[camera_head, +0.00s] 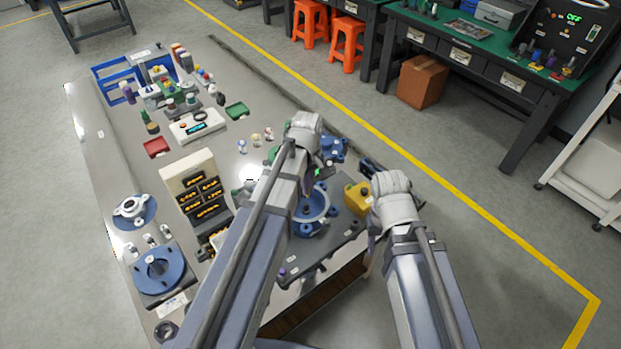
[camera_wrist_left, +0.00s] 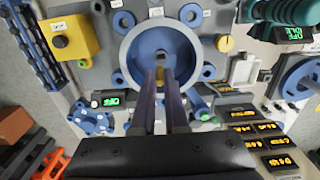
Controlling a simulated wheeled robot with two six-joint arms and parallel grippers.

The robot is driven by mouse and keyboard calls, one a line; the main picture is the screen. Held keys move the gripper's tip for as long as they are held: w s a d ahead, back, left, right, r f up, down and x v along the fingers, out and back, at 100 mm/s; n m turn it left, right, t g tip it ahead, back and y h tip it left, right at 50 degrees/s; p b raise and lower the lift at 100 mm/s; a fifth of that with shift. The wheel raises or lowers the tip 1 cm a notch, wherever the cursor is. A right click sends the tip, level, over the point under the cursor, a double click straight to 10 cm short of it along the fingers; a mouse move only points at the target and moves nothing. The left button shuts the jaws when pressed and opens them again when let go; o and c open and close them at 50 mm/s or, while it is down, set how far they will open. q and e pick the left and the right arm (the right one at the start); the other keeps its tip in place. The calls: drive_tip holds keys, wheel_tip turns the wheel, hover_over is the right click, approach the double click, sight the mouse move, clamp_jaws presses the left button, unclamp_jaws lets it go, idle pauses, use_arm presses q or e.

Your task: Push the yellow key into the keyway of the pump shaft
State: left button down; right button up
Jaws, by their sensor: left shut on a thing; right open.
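In the left wrist view, my left gripper (camera_wrist_left: 161,78) reaches into the blue ring-shaped pump housing (camera_wrist_left: 128,50). Its two dark fingers are nearly together, with a small piece of the yellow key (camera_wrist_left: 158,74) showing at their tips. The pump shaft and its keyway are mostly hidden behind the fingers, so I cannot tell whether the key touches the keyway. In the head view, the pump housing (camera_head: 325,212) sits on a dark plate, partly covered by my left arm. My right gripper (camera_head: 372,242) is open to the right of the housing, its fingers mostly hidden by its wrist.
A yellow box (camera_head: 357,198) stands between the housing and my right wrist. A cream block with dark labelled slots (camera_head: 200,190) is left of my left arm. A blue flange (camera_head: 158,268) lies at the front left.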

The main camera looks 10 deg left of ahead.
use_arm(q)
drive_tip(key=shift+s, duration=0.1)
drive_tip(key=shift+f+b, duration=0.65)
drive_tip(key=shift+b, duration=0.05)
drive_tip(key=shift+f+b, duration=1.4)
drive_tip(key=shift+f, duration=0.05)
drive_tip(key=shift+d+f, duration=0.1)
drive_tip(key=shift+f+b, duration=0.25)
drive_tip(key=shift+b, duration=0.15)
drive_tip(key=c, duration=0.9)
unclamp_jaws()
drive_tip(key=shift+o, duration=0.2)
drive_tip(key=shift+r, duration=0.1)
